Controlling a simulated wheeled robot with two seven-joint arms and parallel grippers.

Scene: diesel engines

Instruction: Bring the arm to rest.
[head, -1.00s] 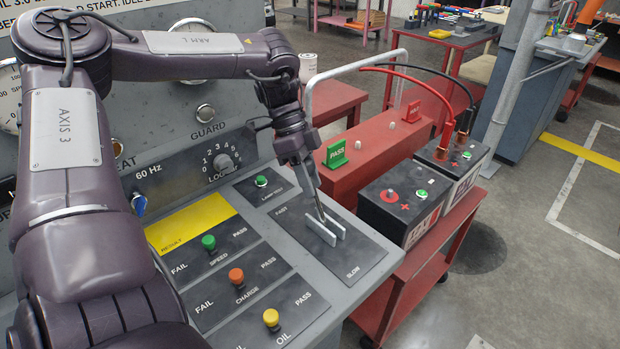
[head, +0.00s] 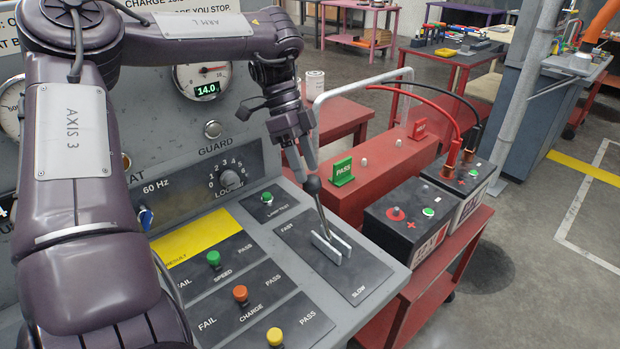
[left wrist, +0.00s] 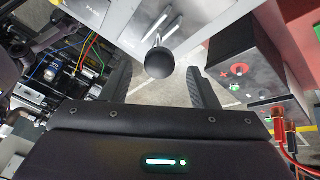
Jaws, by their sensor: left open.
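My left gripper (head: 301,163) is open, with its fingers pointing down above the test bench's speed lever (head: 314,188). The lever has a dark round knob on a thin stem, rising from a slot between two pale rails on the FAST/SLOW plate (head: 285,232). In the left wrist view, the knob (left wrist: 159,64) shows ahead of and between the two spread fingers (left wrist: 160,88), with nothing held. Whether the fingertips are fully clear of the knob is hard to tell. My right gripper is not in view.
The bench panel (head: 180,190) carries green, orange and yellow buttons, and a gauge (head: 203,82) reading 14.0. Open floor lies further right.

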